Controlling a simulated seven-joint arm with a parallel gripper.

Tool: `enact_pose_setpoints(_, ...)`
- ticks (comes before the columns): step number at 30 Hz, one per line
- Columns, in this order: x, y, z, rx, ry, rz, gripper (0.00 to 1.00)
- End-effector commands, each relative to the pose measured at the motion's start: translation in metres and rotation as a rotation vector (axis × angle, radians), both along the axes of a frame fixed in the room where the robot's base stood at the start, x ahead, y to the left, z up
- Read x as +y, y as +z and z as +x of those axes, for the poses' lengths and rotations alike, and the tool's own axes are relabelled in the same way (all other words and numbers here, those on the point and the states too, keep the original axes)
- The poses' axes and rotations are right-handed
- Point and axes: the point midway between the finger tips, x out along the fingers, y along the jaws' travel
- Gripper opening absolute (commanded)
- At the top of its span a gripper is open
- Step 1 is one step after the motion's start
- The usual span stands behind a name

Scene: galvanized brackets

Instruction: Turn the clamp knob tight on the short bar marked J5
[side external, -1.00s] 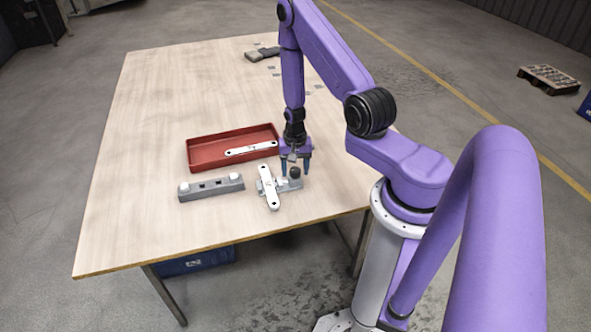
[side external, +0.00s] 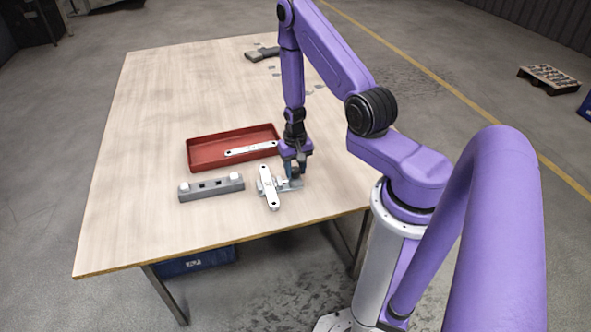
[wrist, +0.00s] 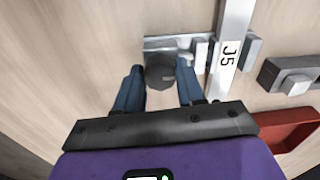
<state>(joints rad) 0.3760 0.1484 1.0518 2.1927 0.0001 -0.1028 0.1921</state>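The short bar (side external: 267,187) is white with a hole near each end and lies across a grey clamp fixture. In the wrist view the bar (wrist: 229,55) shows the mark J5. The clamp knob (wrist: 160,72) is dark and round, on the fixture's metal base (wrist: 160,44) beside the bar. My gripper (wrist: 160,82) is down at the knob, with one blue finger on each side. The fingers appear shut on it, with no clear gap. In the side view my gripper (side external: 294,170) mostly hides the knob.
A red tray (side external: 205,155) holding another white bar (side external: 250,149) stands behind the fixture. A grey block (side external: 211,188) with white pads lies to the left. A dark grey object (side external: 262,54) is at the table's far end. The table's left side is clear.

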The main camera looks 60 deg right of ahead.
Motion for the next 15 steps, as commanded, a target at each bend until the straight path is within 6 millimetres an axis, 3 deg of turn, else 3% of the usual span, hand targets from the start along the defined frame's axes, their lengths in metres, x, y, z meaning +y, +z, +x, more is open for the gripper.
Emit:
enact_pose_setpoints(10, 0.0001, 0.0, 0.0001, 0.0, -0.021, 0.0, 0.08)
enact_pose_setpoints(15, 0.0002, 0.0, 0.0001, 0.0, -0.199, 0.0, 0.08)
